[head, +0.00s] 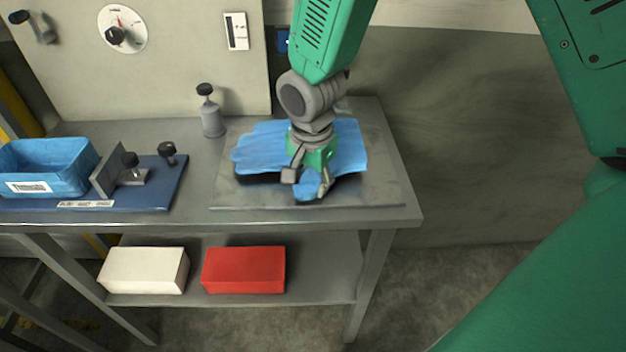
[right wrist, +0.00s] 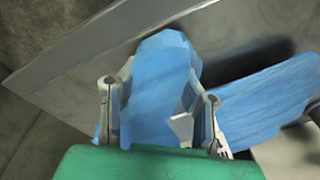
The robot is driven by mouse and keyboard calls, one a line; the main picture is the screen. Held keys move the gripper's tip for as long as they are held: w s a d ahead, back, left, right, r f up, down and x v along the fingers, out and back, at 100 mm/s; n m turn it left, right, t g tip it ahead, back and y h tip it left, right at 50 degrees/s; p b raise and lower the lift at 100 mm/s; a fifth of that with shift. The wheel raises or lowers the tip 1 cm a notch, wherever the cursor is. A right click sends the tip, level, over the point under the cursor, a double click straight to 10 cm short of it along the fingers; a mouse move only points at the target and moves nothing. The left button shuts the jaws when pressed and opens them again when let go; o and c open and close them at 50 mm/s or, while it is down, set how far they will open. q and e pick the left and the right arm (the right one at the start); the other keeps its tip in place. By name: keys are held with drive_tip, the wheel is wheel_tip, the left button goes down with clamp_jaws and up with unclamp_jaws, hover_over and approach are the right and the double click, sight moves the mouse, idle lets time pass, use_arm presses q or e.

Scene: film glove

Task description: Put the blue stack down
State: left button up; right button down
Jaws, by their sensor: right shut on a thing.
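The blue stack (head: 258,148) is a pile of thin, glove-like blue sheets over the grey plate (head: 385,190) on the right part of the bench. My right gripper (head: 308,187) comes down on it from above and is shut on it near its front middle. In the right wrist view the blue stack (right wrist: 160,75) lies between the two fingers of my right gripper (right wrist: 158,118). A dark shadow lies under the stack's edges, so it seems at least partly above the plate; the exact gap cannot be told. My left gripper is not in view.
A blue bin (head: 45,165) and a blue fixture (head: 150,190) with black knobs stand on the left of the bench. A grey knobbed post (head: 212,115) stands just left of the plate. White (head: 143,270) and red (head: 243,270) boxes sit on the lower shelf.

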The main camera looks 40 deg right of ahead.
drive_tip(key=shift+s, duration=0.1)
drive_tip(key=shift+s+d+f, duration=0.1)
drive_tip(key=shift+d, duration=0.2)
drive_tip(key=shift+d+f, duration=0.25)
drive_tip(key=shift+d, duration=0.3)
drive_tip(key=shift+d+f, duration=0.25)
drive_tip(key=shift+d, duration=0.3)
drive_tip(key=shift+s+d+f, duration=0.15)
drive_tip(key=shift+s+d, duration=0.05)
drive_tip(key=shift+d, duration=0.05)
drive_tip(key=c, duration=1.1)
unclamp_jaws()
drive_tip(key=shift+o, duration=0.2)
drive_tip(key=shift+w+a+f, duration=0.1)
drive_tip(key=shift+w+a, duration=0.1)
drive_tip(key=shift+a, duration=0.15)
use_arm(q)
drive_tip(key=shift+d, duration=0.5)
use_arm(e)
drive_tip(key=shift+a+r, duration=0.2)
drive_tip(key=shift+a, duration=0.25)
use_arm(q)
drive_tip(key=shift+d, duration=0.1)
use_arm(e)
drive_tip(key=shift+d, duration=0.15)
